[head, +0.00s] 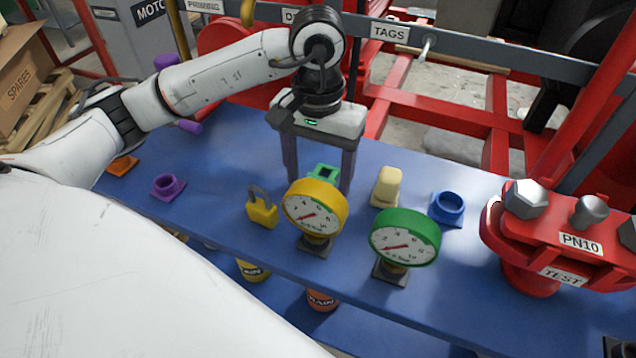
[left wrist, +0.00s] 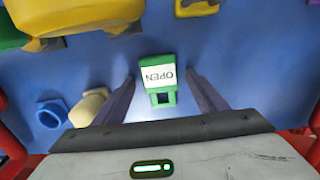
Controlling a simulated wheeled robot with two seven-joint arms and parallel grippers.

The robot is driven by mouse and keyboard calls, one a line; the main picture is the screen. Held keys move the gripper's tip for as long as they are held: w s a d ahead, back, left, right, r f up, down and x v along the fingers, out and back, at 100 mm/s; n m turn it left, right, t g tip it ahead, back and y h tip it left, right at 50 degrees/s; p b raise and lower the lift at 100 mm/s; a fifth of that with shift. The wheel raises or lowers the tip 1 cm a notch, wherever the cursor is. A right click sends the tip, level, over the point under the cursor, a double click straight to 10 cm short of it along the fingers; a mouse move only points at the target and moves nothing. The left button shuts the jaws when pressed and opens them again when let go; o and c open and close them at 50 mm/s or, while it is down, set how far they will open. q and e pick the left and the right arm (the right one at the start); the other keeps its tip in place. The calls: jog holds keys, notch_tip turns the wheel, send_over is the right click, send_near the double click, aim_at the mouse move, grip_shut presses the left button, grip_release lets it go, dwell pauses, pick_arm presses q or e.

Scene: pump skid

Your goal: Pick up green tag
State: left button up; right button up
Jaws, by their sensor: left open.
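The green tag (head: 324,173) lies on the blue table behind the yellow gauge, which partly hides it in the head view. In the left wrist view the green tag (left wrist: 158,80) shows a white label reading OPEN and a square hole at its near end. My left gripper (head: 318,180) points down over it, open, with a finger on either side. In the left wrist view the fingers of my left gripper (left wrist: 165,98) stand apart from the tag, with blue table visible between. My right gripper is not in view.
A yellow gauge (head: 315,207) stands close in front of the tag, and a green gauge (head: 405,237) to its right. A yellow padlock (head: 262,208), cream block (head: 386,187), blue fitting (head: 447,207) and purple fitting (head: 168,186) are on the table (head: 220,165). A red flange (head: 560,235) stands at right.

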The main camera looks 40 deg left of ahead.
pick_arm(q)
jog(key=c, duration=1.1)
notch_tip(320, 180, up, 10)
jog(key=shift+p, duration=0.65)
jog(key=shift+c, duration=0.2)
